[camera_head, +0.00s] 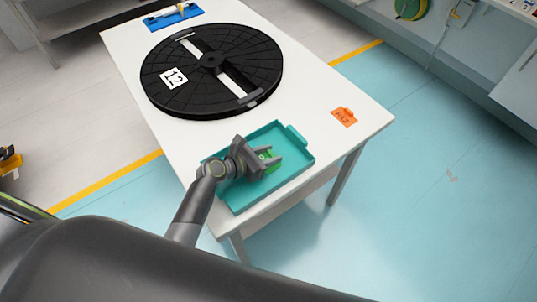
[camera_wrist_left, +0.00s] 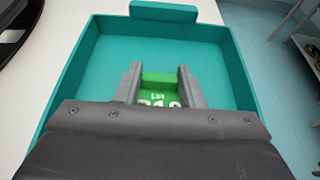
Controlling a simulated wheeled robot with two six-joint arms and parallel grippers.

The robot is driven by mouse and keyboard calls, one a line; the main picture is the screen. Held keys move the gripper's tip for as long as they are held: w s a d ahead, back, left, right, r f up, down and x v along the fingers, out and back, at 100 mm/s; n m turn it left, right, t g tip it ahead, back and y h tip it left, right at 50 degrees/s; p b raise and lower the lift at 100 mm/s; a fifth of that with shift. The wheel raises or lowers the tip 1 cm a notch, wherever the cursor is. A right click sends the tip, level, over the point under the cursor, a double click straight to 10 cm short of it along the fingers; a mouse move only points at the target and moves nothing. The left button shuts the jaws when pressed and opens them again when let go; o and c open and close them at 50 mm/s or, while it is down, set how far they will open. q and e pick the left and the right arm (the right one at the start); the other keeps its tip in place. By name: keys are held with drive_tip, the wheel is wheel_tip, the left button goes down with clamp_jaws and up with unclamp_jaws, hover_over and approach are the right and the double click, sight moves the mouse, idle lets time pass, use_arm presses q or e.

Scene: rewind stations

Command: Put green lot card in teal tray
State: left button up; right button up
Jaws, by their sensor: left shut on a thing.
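The green lot card (camera_wrist_left: 160,95) is between the fingers of my left gripper (camera_head: 272,158), which is shut on it. In the left wrist view the left gripper (camera_wrist_left: 158,84) covers the card's lower part, and some white print shows. The teal tray (camera_head: 300,163) lies on the white table's near end. In the left wrist view the tray (camera_wrist_left: 75,75) surrounds the card on the far and both sides. The card is over or inside the tray; I cannot tell whether it touches the floor. My right gripper is not in view.
A large black reel marked 12 (camera_head: 212,70) lies on the white table (camera_head: 310,100) beyond the tray. An orange card (camera_head: 344,117) lies right of the tray. A blue holder (camera_head: 174,16) stands at the far end. The table between reel and orange card is clear.

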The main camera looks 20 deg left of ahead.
use_arm(q)
drive_tip(key=o, duration=1)
drive_tip(key=shift+f, duration=0.1)
drive_tip(key=shift+c, duration=0.2)
drive_tip(key=shift+r, duration=0.25)
drive_tip(key=shift+s+a, duration=0.2)
drive_tip(key=shift+s, duration=0.05)
drive_tip(key=v, duration=1.1)
drive_tip(key=shift+s+a, duration=0.1)
drive_tip(key=shift+s, duration=0.05)
